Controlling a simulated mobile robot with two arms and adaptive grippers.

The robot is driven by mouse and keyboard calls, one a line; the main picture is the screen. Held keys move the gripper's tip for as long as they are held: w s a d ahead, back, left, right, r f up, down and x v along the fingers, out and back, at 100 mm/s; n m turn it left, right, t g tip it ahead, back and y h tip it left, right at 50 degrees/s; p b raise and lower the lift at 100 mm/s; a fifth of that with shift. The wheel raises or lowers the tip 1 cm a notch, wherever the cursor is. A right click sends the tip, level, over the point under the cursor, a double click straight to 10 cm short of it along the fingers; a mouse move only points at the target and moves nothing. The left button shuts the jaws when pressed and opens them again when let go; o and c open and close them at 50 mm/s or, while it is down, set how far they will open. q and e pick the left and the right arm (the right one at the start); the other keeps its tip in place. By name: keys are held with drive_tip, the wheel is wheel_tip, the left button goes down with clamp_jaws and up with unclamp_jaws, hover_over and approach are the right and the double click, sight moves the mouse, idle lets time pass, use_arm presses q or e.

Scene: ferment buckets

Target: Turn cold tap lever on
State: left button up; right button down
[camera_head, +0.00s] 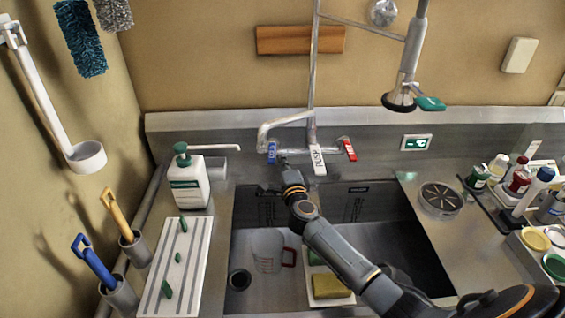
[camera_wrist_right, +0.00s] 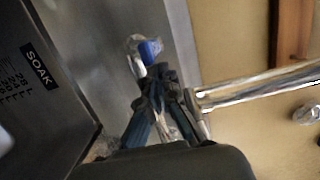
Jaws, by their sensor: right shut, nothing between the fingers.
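The cold tap lever, marked blue (camera_head: 272,152), is on the left of the faucet at the back of the sink. The red lever (camera_head: 349,149) is on the right. My right gripper (camera_head: 281,163) is shut and empty, just below and close to the blue lever. In the right wrist view the blue lever (camera_wrist_right: 150,48) shows just beyond the shut fingertips (camera_wrist_right: 155,75); I cannot tell whether they touch it. My left gripper is not in view.
The faucet's spout pipe (camera_head: 290,120) and a hanging sprayer (camera_head: 403,85) rise behind the sink. A white soap bottle (camera_head: 188,184) stands to the left. The sink holds a clear measuring jug (camera_head: 267,252) and a yellow sponge (camera_head: 330,286) near my right arm.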

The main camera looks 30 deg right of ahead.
drive_tip(key=shift+a, duration=0.1)
drive_tip(key=shift+a+m+h, duration=0.3)
drive_tip(key=shift+m+h, duration=0.1)
drive_tip(key=shift+h, duration=0.2)
drive_tip(key=shift+w, duration=0.1)
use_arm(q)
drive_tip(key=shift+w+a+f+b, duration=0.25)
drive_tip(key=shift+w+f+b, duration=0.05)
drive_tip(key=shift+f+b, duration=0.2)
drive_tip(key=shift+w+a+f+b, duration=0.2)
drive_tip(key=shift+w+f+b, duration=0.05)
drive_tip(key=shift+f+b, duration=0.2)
use_arm(e)
drive_tip(key=w+a+m+g+h, duration=0.2)
drive_tip(key=w+a+m+h, duration=0.1)
drive_tip(key=w+a+h, duration=0.1)
drive_tip(key=shift+w+a+g+h, duration=0.4)
drive_tip(key=shift+w+a, duration=0.25)
drive_tip(key=shift+a, duration=0.7)
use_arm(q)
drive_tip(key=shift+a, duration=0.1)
